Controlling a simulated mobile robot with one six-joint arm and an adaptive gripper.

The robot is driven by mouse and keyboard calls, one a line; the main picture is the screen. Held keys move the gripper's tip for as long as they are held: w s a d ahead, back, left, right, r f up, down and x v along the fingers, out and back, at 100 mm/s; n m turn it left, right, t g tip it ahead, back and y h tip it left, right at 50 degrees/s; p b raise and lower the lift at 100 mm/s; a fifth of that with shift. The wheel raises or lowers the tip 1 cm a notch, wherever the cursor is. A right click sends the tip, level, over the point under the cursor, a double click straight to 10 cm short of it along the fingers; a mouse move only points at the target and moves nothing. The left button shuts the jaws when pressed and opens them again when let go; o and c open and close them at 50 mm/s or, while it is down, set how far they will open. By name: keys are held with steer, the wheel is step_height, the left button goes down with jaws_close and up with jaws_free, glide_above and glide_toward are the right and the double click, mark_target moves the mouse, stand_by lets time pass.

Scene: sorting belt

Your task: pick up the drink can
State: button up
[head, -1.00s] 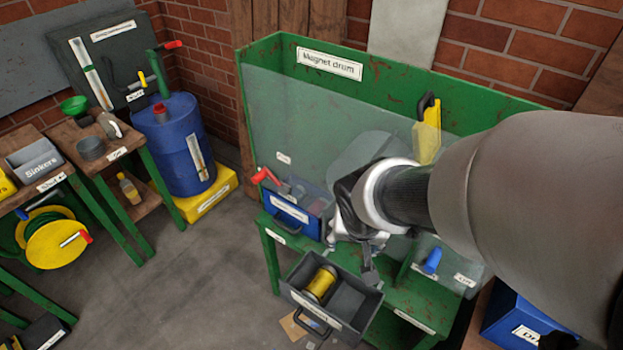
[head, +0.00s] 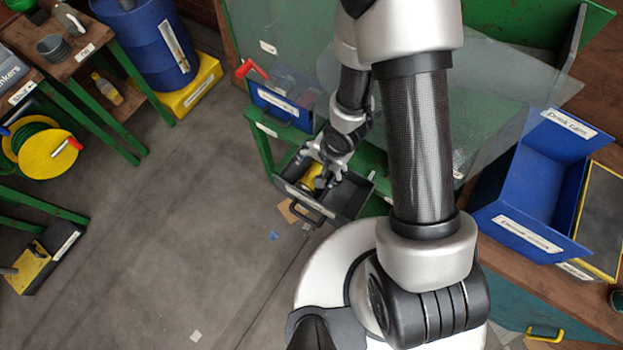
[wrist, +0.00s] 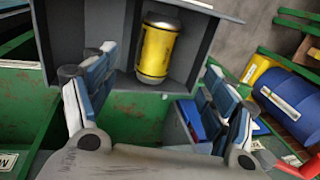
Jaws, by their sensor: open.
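In the head view the can (head: 311,176) is partly hidden by my gripper (head: 322,172). My gripper is open and empty, over the drawer. In the wrist view its two blue-grey fingers stand wide apart, one on each side of the can's line, with the can just beyond the fingertips. No finger visibly touches it. The drawer (wrist: 95,20) also shows there.
A blue box with a red handle (head: 287,105) sits beside the drawer. A blue bin labelled "Drink cans" (head: 535,190) stands on the right bench. A clear panel is behind my arm. The floor (head: 170,240) to the left is mostly free.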

mark_target(311, 176)
steer(key=b+x, duration=0.4)
steer(key=x, duration=0.4)
steer(key=b+x, duration=0.2)
steer(key=x, duration=0.1)
steer(key=b+x, duration=0.2)
steer(key=shift+w+d+f, duration=0.15)
steer(key=shift+d, duration=0.2)
steer(key=shift+c, duration=0.2)
steer(key=c, duration=0.9)
steer(key=shift+r+p, duration=0.3)
steer(key=shift+p+v, duration=0.8)
steer(key=shift+p, duration=0.3)
steer(key=p, duration=0.2)
steer(key=g+h+p, duration=0.1)
steer(key=p, duration=0.2)
steer(key=shift+w+a, duration=0.2)
steer(key=shift+a, duration=0.1)
steer(key=shift+g+h+p, duration=0.3)
steer(key=shift+p, duration=0.95)
